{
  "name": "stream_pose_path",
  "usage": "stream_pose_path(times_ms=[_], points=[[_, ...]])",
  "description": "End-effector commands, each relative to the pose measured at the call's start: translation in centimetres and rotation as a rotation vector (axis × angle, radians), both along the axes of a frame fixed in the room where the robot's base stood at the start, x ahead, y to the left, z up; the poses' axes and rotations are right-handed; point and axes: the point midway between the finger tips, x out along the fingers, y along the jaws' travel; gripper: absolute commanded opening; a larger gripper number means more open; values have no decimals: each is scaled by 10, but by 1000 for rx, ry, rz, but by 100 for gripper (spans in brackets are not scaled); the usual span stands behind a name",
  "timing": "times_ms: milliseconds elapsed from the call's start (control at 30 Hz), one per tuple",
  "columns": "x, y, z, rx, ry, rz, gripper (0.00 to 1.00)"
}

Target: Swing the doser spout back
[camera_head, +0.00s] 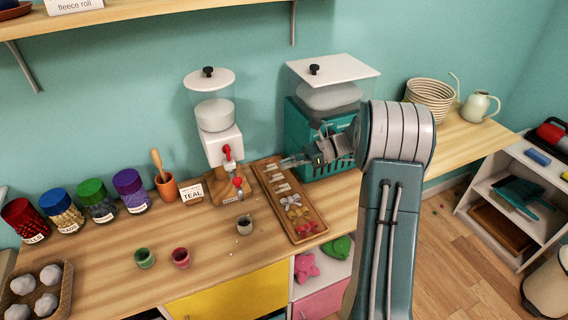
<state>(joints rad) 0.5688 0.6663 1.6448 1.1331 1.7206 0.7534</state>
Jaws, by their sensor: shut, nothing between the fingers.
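The doser (215,115) is a white dispenser with a clear hopper of white filling, standing on a wooden base against the wall. A red knob (227,152) is on its front. Its spout (238,185) shows below, with a red part at its front; its exact direction is hard to tell. A small grey cup (245,225) stands on the counter in front of it.
A wooden tray (311,237) with labels and small bows lies right of the doser. A teal bin (298,126) with a white lid stands behind my gripper. Green (145,257) and red (181,257) cups sit at front left. Lidded jars (130,190) line the left.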

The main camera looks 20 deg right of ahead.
Motion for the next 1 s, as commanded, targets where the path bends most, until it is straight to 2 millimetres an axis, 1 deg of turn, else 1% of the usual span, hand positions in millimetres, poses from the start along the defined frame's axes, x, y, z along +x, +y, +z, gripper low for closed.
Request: stream_pose_path(times_ms=[33, 400, 533, 600, 700, 1000], points=[[1, 9, -2, 3, 1, 3, 0], [11, 75, -17, 2, -1, 3, 0], [14, 93, -21, 1, -1, 2, 0], [15, 99, -22, 0, 0, 1, 0], [16, 103, -23, 1, 0, 0, 0], [16, 103, -23, 1, -1, -1, 0]])
